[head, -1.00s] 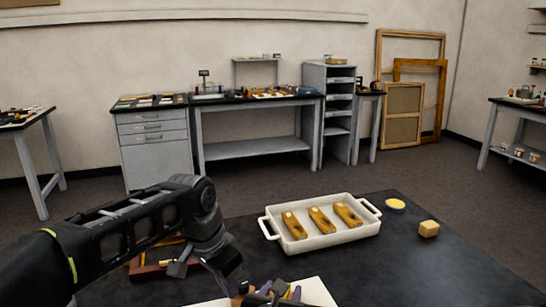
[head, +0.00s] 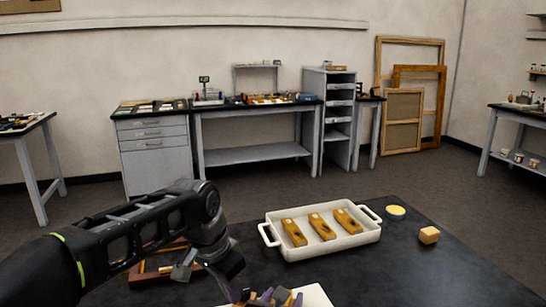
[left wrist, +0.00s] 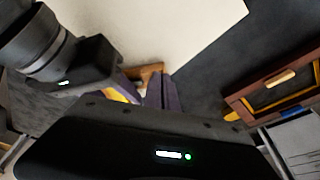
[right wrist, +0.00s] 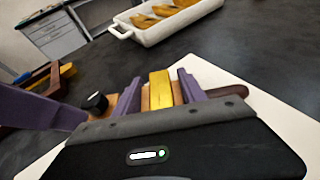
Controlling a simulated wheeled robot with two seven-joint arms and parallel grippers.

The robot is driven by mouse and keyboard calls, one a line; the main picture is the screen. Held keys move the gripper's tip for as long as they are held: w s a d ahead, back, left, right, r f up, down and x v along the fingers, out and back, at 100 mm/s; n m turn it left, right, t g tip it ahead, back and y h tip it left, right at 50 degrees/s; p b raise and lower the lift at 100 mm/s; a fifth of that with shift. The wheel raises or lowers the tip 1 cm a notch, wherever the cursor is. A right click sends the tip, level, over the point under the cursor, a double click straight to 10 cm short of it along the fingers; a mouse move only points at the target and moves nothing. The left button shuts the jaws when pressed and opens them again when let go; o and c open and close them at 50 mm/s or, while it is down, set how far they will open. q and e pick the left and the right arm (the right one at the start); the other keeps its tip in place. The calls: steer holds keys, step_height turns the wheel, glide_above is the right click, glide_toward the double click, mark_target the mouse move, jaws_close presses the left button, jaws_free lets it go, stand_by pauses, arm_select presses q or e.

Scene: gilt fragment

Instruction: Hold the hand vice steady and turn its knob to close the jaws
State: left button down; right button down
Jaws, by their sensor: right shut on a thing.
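The hand vice (right wrist: 147,101) is mostly hidden between the purple fingers of my right gripper (right wrist: 160,92). It shows as pale wood beside a gold-yellow block, with a brown handle-like end (right wrist: 232,92) to the right. Its black knob (right wrist: 97,102) sticks out to the left in the right wrist view. My right gripper is shut on the vice, just above a white board. My left gripper (left wrist: 164,92) is beside the knob. One of its purple fingers (right wrist: 42,108) shows left of the knob, seemingly apart from it. Whether its fingers are closed is unclear.
A white two-handled tray (head: 270,241) holding several gilt wooden pieces stands behind the grippers. A round yellow-topped tin (head: 396,212) and a tan block (head: 429,235) lie right of it. A brown frame (head: 150,272) lies beside my left arm. The dark table's right side is clear.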

arm_select(q)
steer(key=shift+d, duration=0.3)
steer(key=shift+s+a, duration=0.3)
steer(key=shift+r, duration=0.1)
stand_by(0.4)
steer(key=v, duration=0.3)
steer(key=w+v, duration=0.1)
steer(key=v, duration=0.1)
steer(key=shift+s+d+r, duration=0.1)
steer(key=shift+d+r, duration=0.15)
steer(key=shift+r, duration=0.2)
